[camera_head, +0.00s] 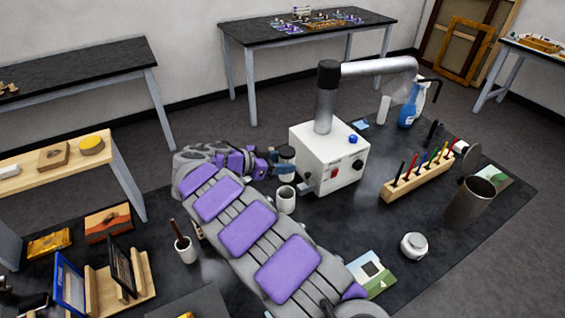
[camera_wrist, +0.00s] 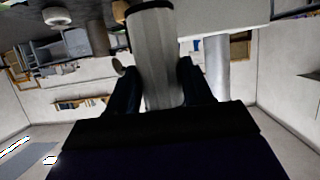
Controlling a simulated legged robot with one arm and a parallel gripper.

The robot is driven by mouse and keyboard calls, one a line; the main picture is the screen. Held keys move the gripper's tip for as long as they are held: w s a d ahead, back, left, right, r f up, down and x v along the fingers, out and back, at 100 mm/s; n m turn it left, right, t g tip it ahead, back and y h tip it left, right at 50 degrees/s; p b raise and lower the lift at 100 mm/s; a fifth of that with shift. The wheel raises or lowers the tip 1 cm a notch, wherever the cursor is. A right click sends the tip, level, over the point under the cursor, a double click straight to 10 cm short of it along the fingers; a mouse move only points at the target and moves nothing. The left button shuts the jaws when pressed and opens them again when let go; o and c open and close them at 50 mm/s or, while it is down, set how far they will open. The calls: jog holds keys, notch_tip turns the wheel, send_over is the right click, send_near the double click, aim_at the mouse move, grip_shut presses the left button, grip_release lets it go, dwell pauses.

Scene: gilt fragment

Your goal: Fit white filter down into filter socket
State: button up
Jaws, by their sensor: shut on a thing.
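My gripper (camera_head: 281,164) is at the left side of the white extractor box (camera_head: 328,158). In the wrist view its two dark fingers (camera_wrist: 158,85) are shut on a pale cylinder, the white filter (camera_wrist: 158,50), which has a dark rim at one end. In the head view the filter (camera_head: 286,154) shows partly beside the fingers, above the table. A white open-topped cup shape (camera_head: 287,200) stands just below it, beside the box; it may be the filter socket, but I cannot tell for sure. The filter appears apart from it.
The box carries a metal column (camera_head: 325,100) and a horizontal pipe (camera_head: 378,67). A wooden rack of screwdrivers (camera_head: 418,182), a metal cylinder (camera_head: 468,203) and a spray bottle (camera_head: 411,103) stand to the right. A cup with a brush (camera_head: 186,249) stands left of my arm.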

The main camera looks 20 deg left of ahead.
jog(key=shift+f+b, duration=0.15)
jog(key=shift+b, duration=0.65)
notch_tip(320, 180, down, 3)
jog(key=b, duration=0.2)
jog(key=shift+a+b, duration=0.1)
jog(key=shift+b, duration=0.3)
jog(key=shift+f, duration=1.25)
jog(key=shift+f, duration=2)
